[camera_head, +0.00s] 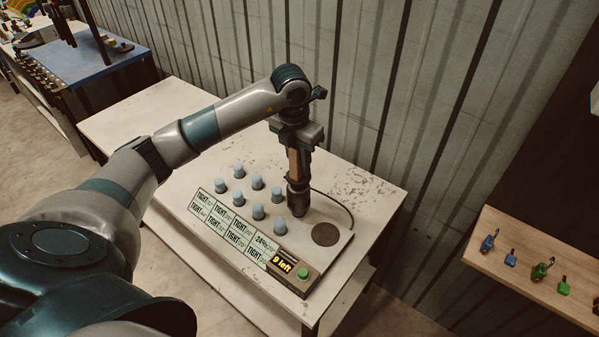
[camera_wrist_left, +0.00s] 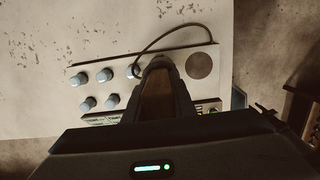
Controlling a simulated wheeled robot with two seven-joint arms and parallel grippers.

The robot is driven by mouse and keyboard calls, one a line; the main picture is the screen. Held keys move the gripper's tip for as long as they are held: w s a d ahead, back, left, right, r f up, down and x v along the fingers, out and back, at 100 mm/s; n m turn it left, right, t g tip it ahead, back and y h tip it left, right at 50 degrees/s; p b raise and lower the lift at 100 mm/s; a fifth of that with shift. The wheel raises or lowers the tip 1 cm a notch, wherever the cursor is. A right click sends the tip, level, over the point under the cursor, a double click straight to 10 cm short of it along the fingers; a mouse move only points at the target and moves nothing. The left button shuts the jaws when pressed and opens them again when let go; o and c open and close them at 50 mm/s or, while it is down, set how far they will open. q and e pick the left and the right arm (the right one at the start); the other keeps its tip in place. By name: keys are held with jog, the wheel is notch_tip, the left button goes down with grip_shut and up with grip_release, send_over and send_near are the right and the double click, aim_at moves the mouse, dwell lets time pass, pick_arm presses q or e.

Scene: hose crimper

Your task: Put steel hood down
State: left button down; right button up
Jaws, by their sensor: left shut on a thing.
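My left gripper (camera_head: 297,178) points down over the back part of the pale board (camera_head: 226,216). It is shut on a dark metal cylinder, the steel hood (camera_head: 298,196). A flat dark brown disc (camera_head: 325,234) lies bare on the board to the right of the hood. My right gripper is not in view.
Several pale blue knobs (camera_head: 258,212) stand left of the hood. Along the front are "TIGHT" labels, a "9 left" display (camera_head: 282,264) and a green button (camera_head: 303,273). A black cable (camera_head: 343,208) curves behind. The white table (camera_head: 372,192) is clear beside the board; a ribbed wall stands behind.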

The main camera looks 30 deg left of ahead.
aim_at(299, 174)
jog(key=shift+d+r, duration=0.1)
